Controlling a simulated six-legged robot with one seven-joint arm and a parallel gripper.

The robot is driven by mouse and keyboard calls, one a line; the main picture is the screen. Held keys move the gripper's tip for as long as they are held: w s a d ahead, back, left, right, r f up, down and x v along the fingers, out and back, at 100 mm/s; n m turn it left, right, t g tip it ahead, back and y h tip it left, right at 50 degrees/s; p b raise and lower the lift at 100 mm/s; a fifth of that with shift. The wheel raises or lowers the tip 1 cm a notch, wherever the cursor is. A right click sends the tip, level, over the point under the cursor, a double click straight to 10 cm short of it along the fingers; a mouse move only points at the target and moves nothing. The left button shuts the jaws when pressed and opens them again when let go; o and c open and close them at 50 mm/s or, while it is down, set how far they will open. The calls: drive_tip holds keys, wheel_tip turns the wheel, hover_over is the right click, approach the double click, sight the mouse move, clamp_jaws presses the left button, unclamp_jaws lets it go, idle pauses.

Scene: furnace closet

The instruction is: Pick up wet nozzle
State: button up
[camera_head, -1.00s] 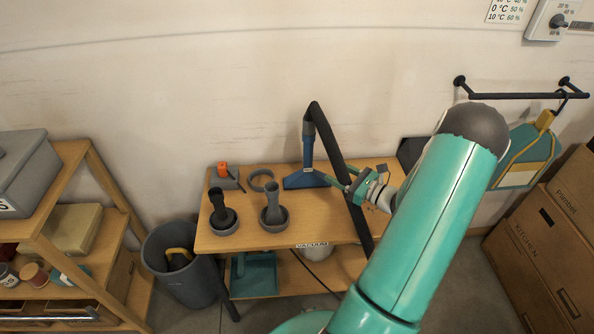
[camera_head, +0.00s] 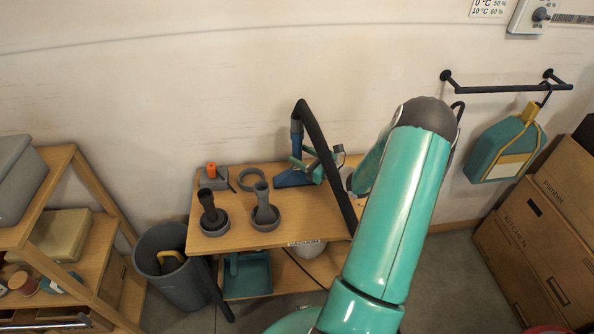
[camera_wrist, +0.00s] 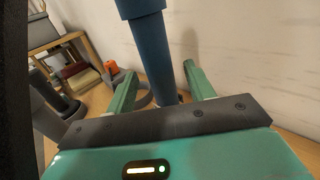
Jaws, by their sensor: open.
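A blue nozzle with a wide flat foot (camera_head: 291,179) stands upright on the wooden table, with a black hose (camera_head: 320,133) joined to its top. I take it to be the wet nozzle. My gripper (camera_head: 307,164) is open at the upright blue tube. In the wrist view the blue tube (camera_wrist: 154,45) rises between my two green fingers (camera_wrist: 158,84), apart from both as far as I can see. The nozzle's lower part is hidden there behind the gripper body. Two dark nozzles, black (camera_head: 208,203) and grey (camera_head: 262,196), stand in round holders on the same table.
A grey ring (camera_head: 250,180) and a grey block with an orange part (camera_head: 212,178) lie at the table's back left. The hose slants down across the table's right side. A bin (camera_head: 170,265) and shelf stand left; boxes (camera_head: 510,250) stand right.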

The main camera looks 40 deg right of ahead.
sight(297, 116)
drive_tip(key=shift+w+a, duration=0.2)
drive_tip(key=shift+w, duration=0.95)
clamp_jaws()
wheel_tip(297, 116, up, 10)
drive_tip(key=shift+r, duration=0.1)
drive_tip(key=shift+r, duration=1.95)
